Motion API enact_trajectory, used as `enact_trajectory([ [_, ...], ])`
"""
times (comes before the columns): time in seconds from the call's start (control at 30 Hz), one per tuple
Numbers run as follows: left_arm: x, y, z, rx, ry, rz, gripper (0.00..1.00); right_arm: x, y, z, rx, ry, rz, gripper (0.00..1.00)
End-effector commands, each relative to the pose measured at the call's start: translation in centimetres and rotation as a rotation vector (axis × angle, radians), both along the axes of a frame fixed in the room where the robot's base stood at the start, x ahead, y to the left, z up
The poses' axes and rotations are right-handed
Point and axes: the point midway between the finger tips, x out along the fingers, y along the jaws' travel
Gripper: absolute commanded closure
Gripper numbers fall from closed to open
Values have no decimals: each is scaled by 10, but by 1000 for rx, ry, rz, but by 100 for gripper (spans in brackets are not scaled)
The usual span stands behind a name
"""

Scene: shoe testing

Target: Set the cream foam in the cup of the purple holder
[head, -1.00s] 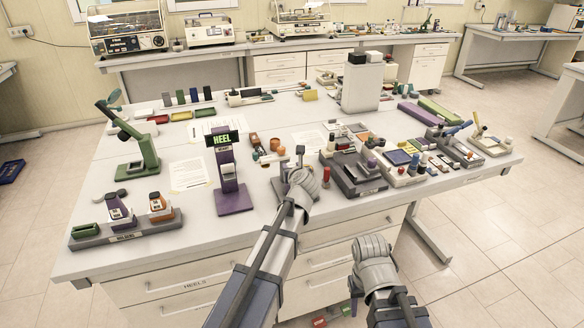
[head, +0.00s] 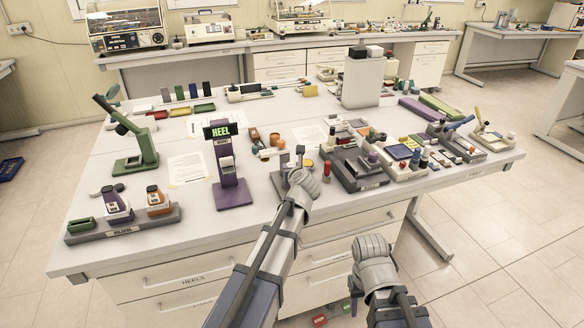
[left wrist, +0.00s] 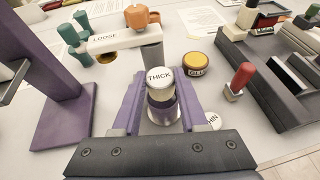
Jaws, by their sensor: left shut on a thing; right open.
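My left gripper (head: 302,178) is over the front middle of the table. In the left wrist view its jaws (left wrist: 158,100) are shut around an upright cylinder with a white top reading THICK (left wrist: 159,76). I cannot tell whether this is the cream foam. A purple holder (head: 116,207) stands at the left of a grey rack marked HOLDERS, beside an orange holder (head: 158,203). Its cup is too small to make out. My right gripper (head: 374,250) is open and empty in front of the table edge.
A purple stand with a HEEL sign (head: 231,190) rises between my left gripper and the rack. A white arm marked LOOSE (left wrist: 110,42) and a yellow GLUE jar (left wrist: 197,65) are close by. A green press (head: 137,150) stands behind the rack. Dark fixtures (head: 352,175) crowd the right side.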

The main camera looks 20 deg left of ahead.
Motion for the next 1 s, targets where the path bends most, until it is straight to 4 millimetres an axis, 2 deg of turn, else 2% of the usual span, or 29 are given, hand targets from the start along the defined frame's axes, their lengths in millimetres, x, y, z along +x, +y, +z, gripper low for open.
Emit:
enact_trajectory([
  [1.0, 0, 0, -5, 0, 0, 0, 100, 0, 0, -5, 0, 0, 0, 50],
])
